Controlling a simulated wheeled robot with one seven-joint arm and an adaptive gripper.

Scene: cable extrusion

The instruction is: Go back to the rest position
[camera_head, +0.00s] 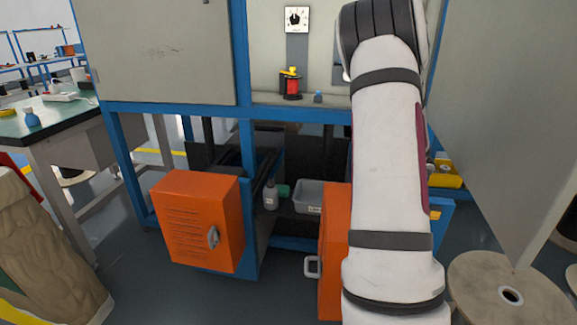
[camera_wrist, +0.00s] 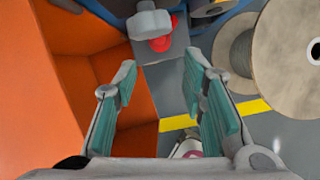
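My gripper (camera_wrist: 160,95) shows in the wrist view with its two teal-padded fingers spread apart and nothing between them. An orange surface (camera_wrist: 55,75) stands close to the left of the fingers. In the head view my white arm reaches down the right side of the picture in front of the blue-framed machine (camera_head: 246,150). My gripper is out of sight in the head view.
Two orange cabinet doors, left (camera_head: 195,222) and right (camera_head: 333,250), stand out from the machine's lower part. A grey bin (camera_head: 308,196) and a bottle (camera_head: 270,195) sit between them. A cable spool (camera_head: 512,293) stands at right, a green-topped table (camera_head: 45,115) at left.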

